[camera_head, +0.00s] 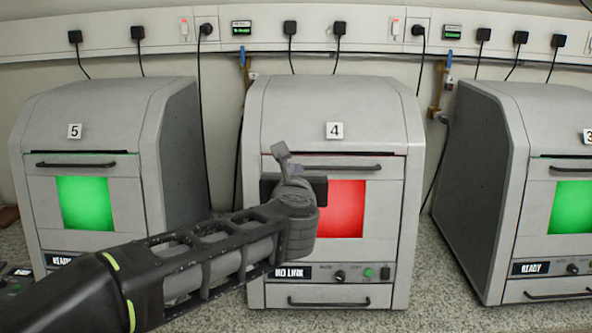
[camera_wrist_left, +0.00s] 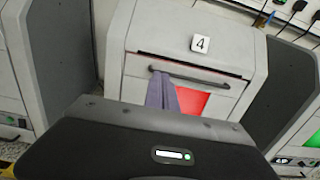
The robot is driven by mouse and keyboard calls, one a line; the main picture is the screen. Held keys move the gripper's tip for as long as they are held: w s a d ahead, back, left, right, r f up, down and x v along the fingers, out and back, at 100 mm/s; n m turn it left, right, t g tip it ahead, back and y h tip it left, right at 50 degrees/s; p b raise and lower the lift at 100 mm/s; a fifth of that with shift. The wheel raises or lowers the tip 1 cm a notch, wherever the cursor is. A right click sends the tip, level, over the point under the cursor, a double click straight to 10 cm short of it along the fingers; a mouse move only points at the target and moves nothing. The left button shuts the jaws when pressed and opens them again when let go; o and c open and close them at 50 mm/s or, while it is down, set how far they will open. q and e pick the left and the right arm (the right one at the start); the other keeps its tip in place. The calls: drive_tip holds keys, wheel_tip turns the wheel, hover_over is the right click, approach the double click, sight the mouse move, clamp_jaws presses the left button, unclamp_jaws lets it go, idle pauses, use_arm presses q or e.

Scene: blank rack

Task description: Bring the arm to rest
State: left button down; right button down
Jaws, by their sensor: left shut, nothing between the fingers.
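My left arm reaches in from the lower left in the head view, and its left gripper (camera_head: 281,150) is in front of the grey machine numbered 4 (camera_head: 384,116). The gripper is shut with nothing between its fingers. Machine 4 has a red window and a display reading "NO LINK", partly hidden by my arm. My right gripper is not in view.
Machine 5 (camera_head: 92,107) stands left and another machine (camera_head: 490,151) right, both with green windows and "READY" displays. All stand on a speckled counter (camera_head: 436,270). Plugs and cables hang from a wall rail (camera_head: 270,38) behind. Narrow gaps separate the machines.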

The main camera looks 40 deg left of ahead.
use_arm(q)
drive_tip(key=shift+s+d+r, duration=0.1)
drive_tip(key=shift+s+d, duration=0.1)
drive_tip(key=shift+s, duration=0.1)
idle(0.4)
